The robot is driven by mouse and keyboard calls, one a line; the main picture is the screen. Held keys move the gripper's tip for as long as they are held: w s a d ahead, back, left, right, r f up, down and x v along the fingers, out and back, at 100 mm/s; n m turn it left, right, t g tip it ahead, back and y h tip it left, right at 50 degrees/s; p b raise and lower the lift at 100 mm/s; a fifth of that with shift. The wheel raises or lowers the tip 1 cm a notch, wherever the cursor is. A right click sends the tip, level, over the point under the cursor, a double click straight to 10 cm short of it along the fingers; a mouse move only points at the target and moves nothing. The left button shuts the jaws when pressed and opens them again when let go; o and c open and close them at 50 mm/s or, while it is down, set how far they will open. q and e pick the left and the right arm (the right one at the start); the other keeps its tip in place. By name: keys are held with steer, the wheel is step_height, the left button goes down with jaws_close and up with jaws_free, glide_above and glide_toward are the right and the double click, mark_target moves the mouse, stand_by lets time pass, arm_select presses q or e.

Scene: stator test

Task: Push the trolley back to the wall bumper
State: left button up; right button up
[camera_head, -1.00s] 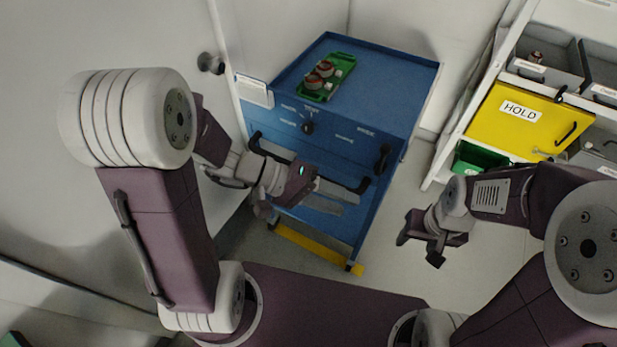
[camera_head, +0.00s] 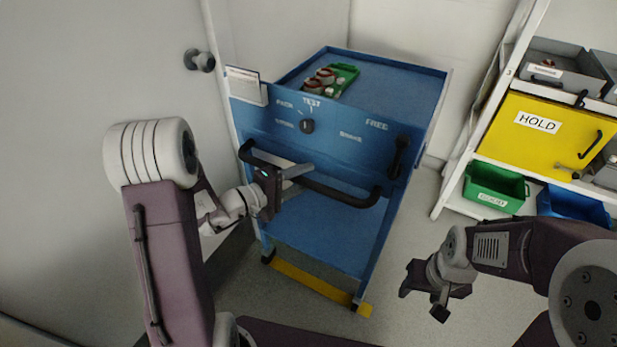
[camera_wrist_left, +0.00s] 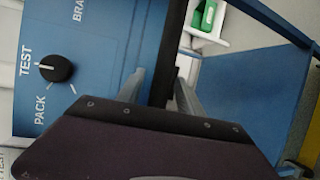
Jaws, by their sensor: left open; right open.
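The blue trolley (camera_head: 320,222) stands upright in the middle of the head view, with a black push handle (camera_head: 335,193) across its front. My left gripper (camera_head: 297,180) is open at the handle. In the left wrist view its two grey fingers (camera_wrist_left: 157,90) lie on either side of the black handle bar (camera_wrist_left: 164,50), with no clear grip. A black dial (camera_head: 307,126) and a black lever (camera_head: 398,157) sit on the trolley's front panel. My right gripper (camera_head: 426,300) is open and empty, right of the trolley. I cannot make out a wall bumper for certain.
A green tray (camera_head: 345,76) with red-and-metal parts lies on the trolley top. A round dark knob (camera_head: 200,60) sticks out at the left. A shelf with a yellow HOLD panel (camera_head: 535,135) and a green bin (camera_head: 493,190) stands right. Floor between trolley and shelf is clear.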

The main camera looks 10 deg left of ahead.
arm_select(q)
steer(key=shift+x, duration=1)
jaws_close()
stand_by(0.7)
